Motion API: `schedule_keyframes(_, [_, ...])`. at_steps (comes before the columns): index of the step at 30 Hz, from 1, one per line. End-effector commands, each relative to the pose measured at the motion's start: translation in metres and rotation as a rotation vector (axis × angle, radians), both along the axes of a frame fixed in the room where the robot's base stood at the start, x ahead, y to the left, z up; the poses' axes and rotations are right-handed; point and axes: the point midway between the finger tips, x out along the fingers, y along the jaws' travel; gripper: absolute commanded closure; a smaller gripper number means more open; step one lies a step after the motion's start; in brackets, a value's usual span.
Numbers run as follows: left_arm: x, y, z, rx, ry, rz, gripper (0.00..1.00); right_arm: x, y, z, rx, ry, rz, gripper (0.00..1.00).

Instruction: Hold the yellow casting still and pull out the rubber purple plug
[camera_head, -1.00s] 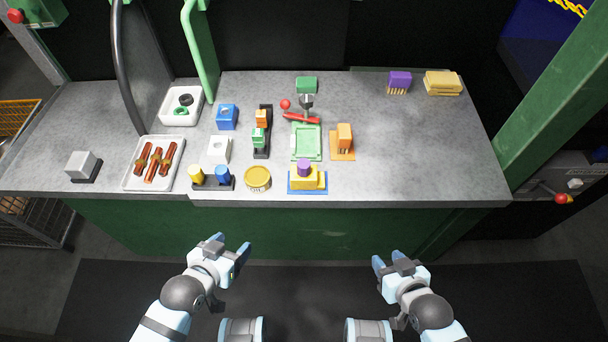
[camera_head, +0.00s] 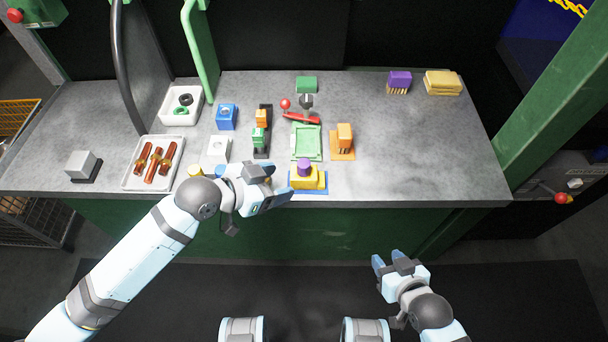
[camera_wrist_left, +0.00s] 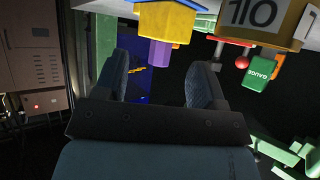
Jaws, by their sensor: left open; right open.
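The yellow casting (camera_head: 311,182) sits on a blue base plate at the table's front edge, with the purple plug (camera_head: 304,167) standing upright in its top. In the left wrist view, which appears inverted, the yellow casting (camera_wrist_left: 166,22) is at the top and the purple plug (camera_wrist_left: 160,52) points down, seen beyond the gap between the fingers. My left gripper (camera_head: 278,184) is open and empty just left of the casting, apart from it. Its two fingers (camera_wrist_left: 160,85) show spread in the wrist view. My right gripper (camera_head: 388,262) is open and empty in front of the table, below and right of the casting.
A green tray (camera_head: 307,143) and an orange block (camera_head: 344,136) stand behind the casting. My left arm hides parts to its left. A white tray (camera_head: 129,182) with brown parts is at left. The table's right side is mostly clear.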

Motion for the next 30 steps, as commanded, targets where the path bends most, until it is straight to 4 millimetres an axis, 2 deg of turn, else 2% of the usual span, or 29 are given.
schedule_keyframes(9, [0.024,-0.035,-0.022,0.0,0.001,0.0,0.36,0.0,0.0,0.0,0.0,0.0,0.0,0.57])
schedule_keyframes(15, [0.034,-0.052,-0.034,0.0,0.002,0.0,0.36,0.0,0.0,0.0,0.0,0.0,0.0,0.57])
schedule_keyframes(21, [0.039,-0.059,-0.04,0.0,0.004,0.001,0.36,0.0,0.0,0.0,0.0,0.0,0.0,0.57])
schedule_keyframes(30, [0.04,-0.06,-0.04,0.0,0.002,0.001,0.36,0.0,0.0,0.0,0.0,0.0,0.0,0.57])
